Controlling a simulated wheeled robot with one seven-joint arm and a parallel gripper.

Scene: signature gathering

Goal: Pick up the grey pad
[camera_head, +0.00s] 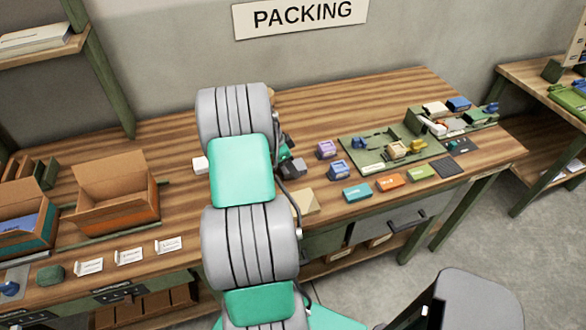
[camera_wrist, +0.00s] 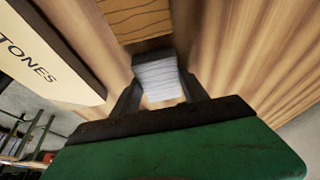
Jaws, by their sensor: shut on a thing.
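The grey pad (camera_wrist: 159,80) shows in the wrist view as a small pale grey block with fine lines across its face. My gripper (camera_wrist: 160,88) has one dark finger on each side of it and is shut on it. The wood-grained surface lies behind the pad; I cannot tell whether the pad touches it. In the head view my arm covers the middle of the bench, and the hold on the pad is hidden there.
Cardboard boxes (camera_head: 113,190) and white cards (camera_head: 130,256) are on the bench's left. A green tray (camera_head: 352,156), coloured blocks (camera_head: 390,181) and small stamps (camera_head: 326,149) are on its right. A large "TONES" panel (camera_wrist: 45,55) stands close left of my gripper.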

